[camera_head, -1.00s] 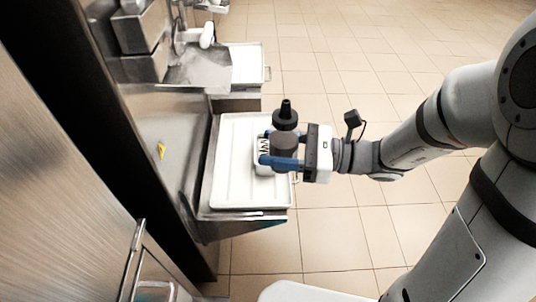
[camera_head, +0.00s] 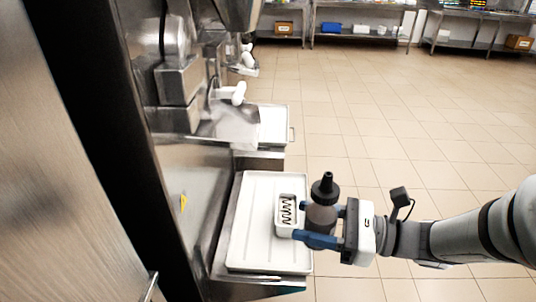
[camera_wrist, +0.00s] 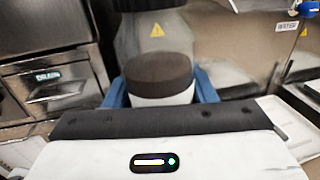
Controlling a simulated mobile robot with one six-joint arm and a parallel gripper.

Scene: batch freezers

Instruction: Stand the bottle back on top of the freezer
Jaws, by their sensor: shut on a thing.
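The bottle is upright in the head view, held at the right edge of the white tray (camera_head: 262,182). In the wrist view, the bottle (camera_wrist: 158,72) stands between the blue fingers of my gripper (camera_wrist: 160,92). The steel freezer (camera_head: 190,165) is at the left in the head view. Its top is not clearly visible there.
A small white container (camera_head: 287,198) with dark squiggles is on the tray, just left of the bottle. Another white tray (camera_head: 273,125) is farther back. Steel shelves (camera_head: 360,40) line the back. The tiled floor (camera_head: 400,130) to the right is open.

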